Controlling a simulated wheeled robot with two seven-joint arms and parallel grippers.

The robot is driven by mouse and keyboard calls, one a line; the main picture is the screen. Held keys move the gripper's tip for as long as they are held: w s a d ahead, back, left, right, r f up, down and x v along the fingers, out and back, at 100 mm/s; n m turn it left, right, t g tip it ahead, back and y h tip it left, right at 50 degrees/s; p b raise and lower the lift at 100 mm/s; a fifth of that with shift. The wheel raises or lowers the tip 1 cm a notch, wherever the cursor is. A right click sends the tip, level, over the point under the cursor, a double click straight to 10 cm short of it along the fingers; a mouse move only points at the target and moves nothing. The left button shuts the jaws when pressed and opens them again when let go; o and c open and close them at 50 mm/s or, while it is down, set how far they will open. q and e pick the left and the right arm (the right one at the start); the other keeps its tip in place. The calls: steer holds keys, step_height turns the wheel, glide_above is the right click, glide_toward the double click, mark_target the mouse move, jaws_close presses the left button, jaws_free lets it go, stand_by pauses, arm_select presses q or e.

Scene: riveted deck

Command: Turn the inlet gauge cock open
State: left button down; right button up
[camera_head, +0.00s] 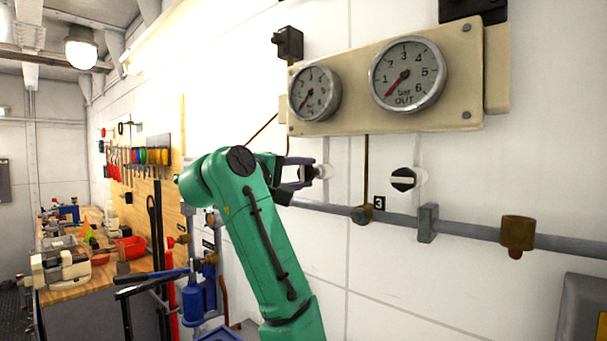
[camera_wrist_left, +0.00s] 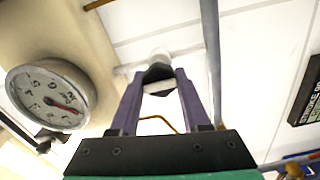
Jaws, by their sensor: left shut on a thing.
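The inlet gauge cock, a small black knob with a pale bar (camera_wrist_left: 158,74) on a white round fitting, is between my left fingertips in the left wrist view. My left gripper (camera_head: 306,172) reaches it at the wall below the left gauge (camera_head: 314,93) and is shut on it. The purple fingers (camera_wrist_left: 157,84) touch its two sides. In the head view the gripper covers most of the cock, so how far it is turned is hard to tell. The left gauge's red needle points low left. My right gripper is not in view.
The right gauge (camera_head: 407,74), marked OUT, shares a cream panel (camera_head: 440,118). A second black cock (camera_head: 403,179) with a near-level white bar sits right of my gripper. A grey pipe (camera_head: 470,231) with a brass fitting (camera_head: 517,232) runs below. A workbench (camera_head: 62,292) stands far left.

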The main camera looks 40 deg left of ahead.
arm_select(q)
steer(key=shift+c, duration=1.9)
jaws_free()
steer(key=shift+s, duration=0.1)
steer(key=s+b, duration=0.2)
steer(key=s, duration=0.4)
steer(key=shift+f+b, duration=0.2)
steer(key=shift+b, duration=0.1)
steer(key=b, duration=0.7)
glide_toward(300, 175)
steer(key=s, duration=0.4)
steer(key=shift+d+r, duration=0.1)
steer(key=shift+r, duration=0.05)
steer(key=shift+w, duration=0.1)
